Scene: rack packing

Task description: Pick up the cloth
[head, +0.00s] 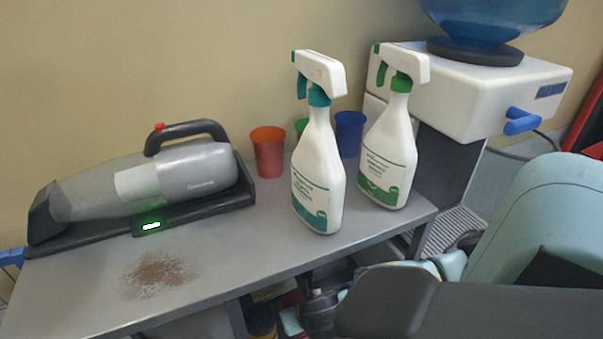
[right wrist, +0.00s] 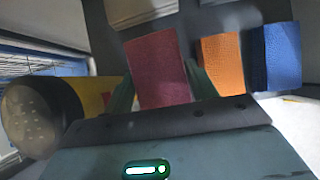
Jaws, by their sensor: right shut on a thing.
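A dark red cloth (right wrist: 157,66) stands between the fingers of my right gripper (right wrist: 162,86) in the right wrist view. The gripper is shut on this cloth, with one dark green finger at each side of it. An orange cloth (right wrist: 223,62) and a blue cloth (right wrist: 276,57) hang just to the right of it, apart from the fingers. In the head view my right arm reaches in low at the right, below the table top, and its gripper is not clear there. My left gripper is in neither view.
A grey table (head: 225,260) bears a handheld vacuum (head: 190,170), two spray bottles (head: 320,180) and several cups (head: 268,150). Brown crumbs (head: 158,274) lie at its front. A water dispenser (head: 460,85) stands at the right. A yellow cylinder (right wrist: 92,93) is left of my right gripper.

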